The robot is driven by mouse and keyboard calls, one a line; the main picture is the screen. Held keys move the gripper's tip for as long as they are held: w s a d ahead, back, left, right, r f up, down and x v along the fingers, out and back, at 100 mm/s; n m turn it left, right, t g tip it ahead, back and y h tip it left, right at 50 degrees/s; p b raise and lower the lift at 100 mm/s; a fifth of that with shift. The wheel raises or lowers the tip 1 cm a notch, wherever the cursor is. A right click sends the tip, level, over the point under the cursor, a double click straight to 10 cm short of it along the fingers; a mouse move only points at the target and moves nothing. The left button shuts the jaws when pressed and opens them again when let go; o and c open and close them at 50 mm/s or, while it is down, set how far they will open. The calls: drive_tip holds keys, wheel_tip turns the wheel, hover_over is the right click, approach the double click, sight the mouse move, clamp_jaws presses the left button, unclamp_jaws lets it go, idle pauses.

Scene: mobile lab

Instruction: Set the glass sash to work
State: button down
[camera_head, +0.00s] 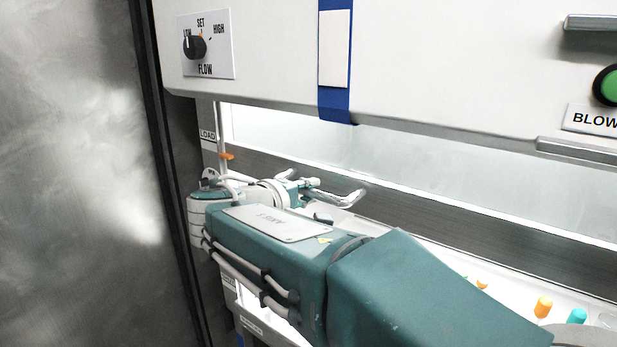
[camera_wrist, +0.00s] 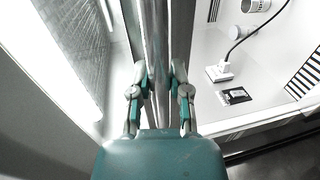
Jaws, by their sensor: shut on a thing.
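The glass sash (camera_head: 430,167) shows as a bright pane below the white hood front, with a grey metal rail (camera_head: 450,222) along its lower edge. An orange pointer (camera_head: 227,156) is at the left side, just below a LOAD label (camera_head: 208,136).
The hood front carries a FLOW knob (camera_head: 195,47) and a green BLOW-marked button (camera_head: 611,86). Below the rail, orange (camera_head: 543,307) and teal (camera_head: 577,315) items stand on a white surface. A plug (camera_wrist: 219,72) with a black cord shows in the wrist view. A metal wall (camera_head: 75,180) is at left.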

wheel_tip(320, 180, down, 22)
drive_tip(key=shift+f, duration=0.1)
idle(0.3)
drive_tip(key=c, duration=0.6)
unclamp_jaws()
drive_tip(key=shift+a, duration=0.1)
drive_tip(key=shift+o, duration=0.2)
drive_tip(key=v, duration=1.2)
drive_tip(key=shift+f, duration=0.1)
